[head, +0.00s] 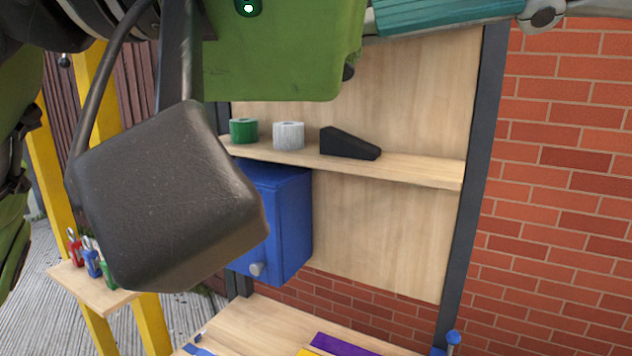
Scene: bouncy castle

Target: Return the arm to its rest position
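No gripper fingers can be made out in the head view. Green and dark parts, apparently of my own arm, cross the top of the view and the left edge close to the camera. A large dark grey block (165,205) with rounded edges hangs close in front at the left, below a dark upright bar and a curved cable. I cannot tell whether it is held or attached. It hides part of the blue cabinet (285,220) and of the yellow posts (50,165).
A wooden shelf (420,174) carries a green roll (243,130), a white roll (288,135) and a black wedge (348,144). A small side shelf (95,293) holds several coloured tools. A wooden worktop (255,325) lies below. A brick wall (565,190) closes the right side.

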